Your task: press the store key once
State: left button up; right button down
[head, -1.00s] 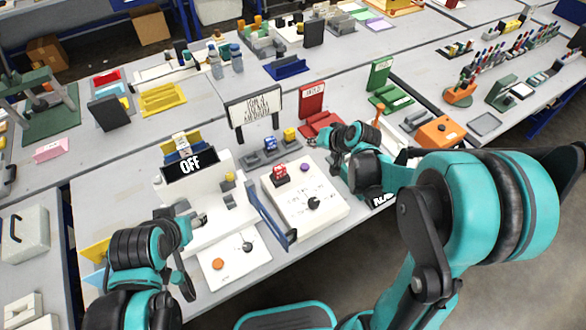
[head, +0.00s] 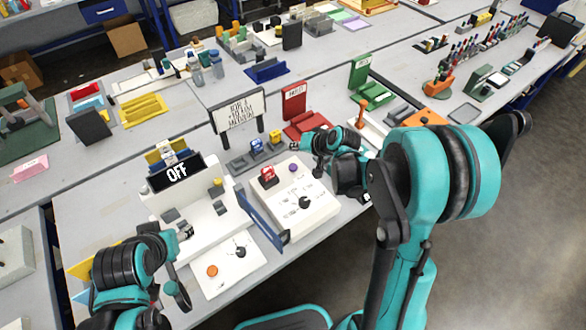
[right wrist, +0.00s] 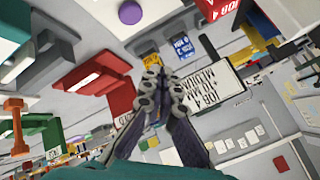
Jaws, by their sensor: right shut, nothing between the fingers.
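A white control panel (head: 318,212) stands right of the white plotter (head: 215,222). It carries a purple round key (head: 293,168), a red labelled block (head: 268,176) and a black knob (head: 305,202). I cannot read which key is the store key. My right gripper (head: 300,143) is shut and empty, just behind the purple key and apart from it. In the right wrist view the shut fingers (right wrist: 157,75) point toward the signboard, and the purple key (right wrist: 130,12) is at the top. My left gripper (head: 186,262) is at the plotter's left front; its jaw opening is unclear.
The plotter's display (head: 176,172) reads OFF. A smaller panel with an orange button (head: 212,271) lies in front. A blue upright bar (head: 262,220) stands between plotter and control panel. A signboard (head: 240,114), red stand (head: 295,105) and orange-topped lever (head: 361,113) stand behind.

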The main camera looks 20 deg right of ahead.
jog(key=b, duration=0.4)
send_over(295, 168)
notch_tip(295, 168, down, 6)
jog(key=shift+w+r, duration=0.1)
jog(key=shift+r, duration=0.15)
jog(key=shift+f+b, duration=0.45)
jog(key=shift+f, duration=0.2)
jog(key=shift+f, duration=0.1)
jog(key=shift+f+b, duration=0.3)
jog(key=shift+b, duration=0.1)
jog(key=shift+f+b, duration=0.45)
jog(key=shift+b, duration=0.05)
dwell(0.8)
jog(key=shift+r, duration=0.1)
jog(key=shift+r+p, duration=0.7)
jog(key=shift+r, duration=0.1)
